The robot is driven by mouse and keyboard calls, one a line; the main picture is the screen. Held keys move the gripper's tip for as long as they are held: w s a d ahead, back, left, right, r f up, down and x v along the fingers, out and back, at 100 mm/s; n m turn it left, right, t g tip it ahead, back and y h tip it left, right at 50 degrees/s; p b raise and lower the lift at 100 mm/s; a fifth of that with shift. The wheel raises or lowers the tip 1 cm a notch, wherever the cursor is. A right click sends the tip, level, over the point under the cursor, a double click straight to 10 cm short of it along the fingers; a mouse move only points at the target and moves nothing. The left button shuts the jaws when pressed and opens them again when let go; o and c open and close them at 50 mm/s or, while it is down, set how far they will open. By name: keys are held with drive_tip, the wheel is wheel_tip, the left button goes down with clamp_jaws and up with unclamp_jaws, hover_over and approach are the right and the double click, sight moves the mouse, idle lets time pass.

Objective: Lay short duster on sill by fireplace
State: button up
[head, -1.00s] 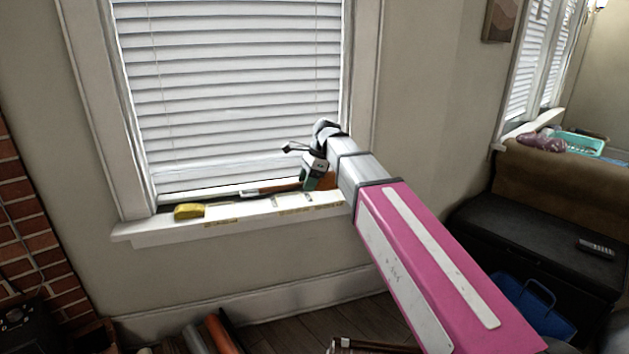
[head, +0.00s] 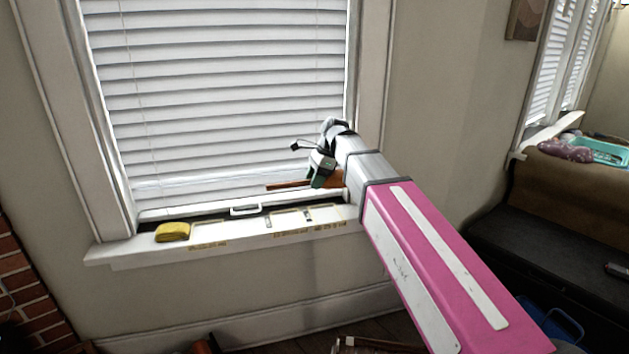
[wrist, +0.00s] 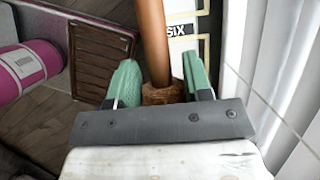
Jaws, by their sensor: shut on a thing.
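The duster shows as a brown-orange rod (head: 284,186) in the head view, extending left from my gripper (head: 321,172) in front of the blinds. In the wrist view the rod (wrist: 154,40) stands between the green fingertips of my gripper (wrist: 160,88), which is shut on it at a rough brown collar (wrist: 163,94). The rest of the duster is hidden. The white window sill (head: 130,250) lies below the gripper in the head view. The rod appears above the sill; I cannot tell the exact gap. Brick of the fireplace (head: 28,300) shows at lower left.
A yellow sponge-like block (head: 173,232) sits at the sill's left end. A white handle (head: 245,210) juts from the window's bottom rail. Flat marked pieces lie on the sill's middle and right. A dark bench (head: 540,250) stands at right.

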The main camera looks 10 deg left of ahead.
idle(0.3)
drive_tip(key=shift+f, duration=5.3)
drive_tip(key=shift+f, duration=0.55)
drive_tip(key=o, duration=0.9)
drive_tip(key=shift+r, duration=0.1)
